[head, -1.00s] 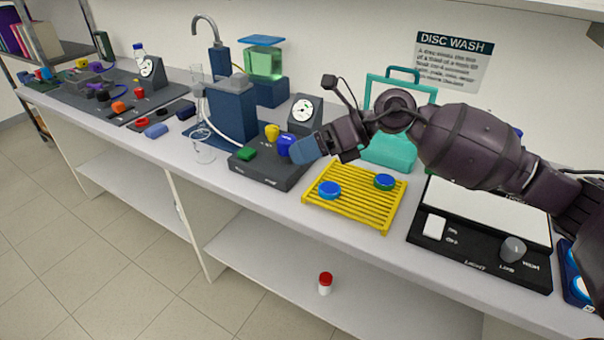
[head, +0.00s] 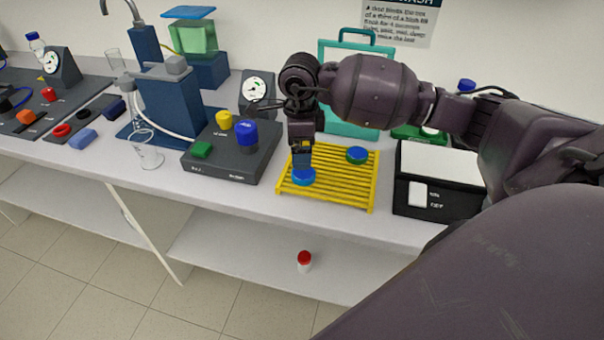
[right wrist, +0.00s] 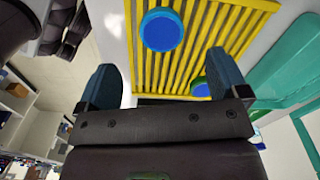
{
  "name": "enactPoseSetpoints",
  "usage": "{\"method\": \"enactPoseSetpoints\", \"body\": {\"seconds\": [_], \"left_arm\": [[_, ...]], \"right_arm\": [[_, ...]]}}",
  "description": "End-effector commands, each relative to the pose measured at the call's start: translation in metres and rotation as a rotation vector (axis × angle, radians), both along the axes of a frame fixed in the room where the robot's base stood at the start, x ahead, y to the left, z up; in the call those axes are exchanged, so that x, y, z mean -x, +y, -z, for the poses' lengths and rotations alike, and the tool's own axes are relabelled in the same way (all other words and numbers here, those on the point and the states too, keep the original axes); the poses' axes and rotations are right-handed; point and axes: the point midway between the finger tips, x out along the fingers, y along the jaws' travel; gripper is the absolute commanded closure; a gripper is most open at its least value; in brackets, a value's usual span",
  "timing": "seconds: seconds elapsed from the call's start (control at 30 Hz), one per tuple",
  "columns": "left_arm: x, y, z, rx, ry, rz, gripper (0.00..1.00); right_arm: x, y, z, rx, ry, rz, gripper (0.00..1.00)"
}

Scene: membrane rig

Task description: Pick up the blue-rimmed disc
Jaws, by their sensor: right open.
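The blue-rimmed disc (head: 303,177) lies on the front left part of the yellow slatted rack (head: 330,196). It also shows in the right wrist view (right wrist: 161,31), whole and clear of the fingers. A second disc (head: 357,154), blue on top with a green rim, lies further back and right on the rack; in the right wrist view it (right wrist: 199,88) is partly hidden by a finger. My right gripper (head: 302,160) points down just above the blue-rimmed disc in the head view and covers part of it. It is open and empty (right wrist: 164,80). My left gripper is out of view.
A dark box with coloured knobs (head: 222,164) stands left of the rack. A black and white device (head: 440,200) stands to its right. A teal frame (head: 350,112) stands behind. A red-capped bottle (head: 304,262) is on the lower shelf.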

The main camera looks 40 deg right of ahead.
Motion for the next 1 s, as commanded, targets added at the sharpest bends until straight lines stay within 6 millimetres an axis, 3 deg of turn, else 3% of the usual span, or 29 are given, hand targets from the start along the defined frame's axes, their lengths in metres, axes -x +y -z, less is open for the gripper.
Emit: {"method": "enactPoseSetpoints", "body": {"seconds": [0.1,0.37,0.7,1.0], "left_arm": [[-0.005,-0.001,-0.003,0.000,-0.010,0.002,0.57],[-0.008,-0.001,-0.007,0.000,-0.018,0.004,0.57],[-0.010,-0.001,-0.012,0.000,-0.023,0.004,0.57],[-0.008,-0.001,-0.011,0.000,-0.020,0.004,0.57]], "right_arm": [[0.000,0.000,0.015,-0.002,0.001,0.002,0.08],[0.000,0.000,0.031,-0.004,0.000,0.001,0.08],[-0.001,-0.001,0.073,-0.004,0.000,0.002,0.08],[-0.001,-0.001,0.077,-0.002,0.000,0.001,0.08]]}}
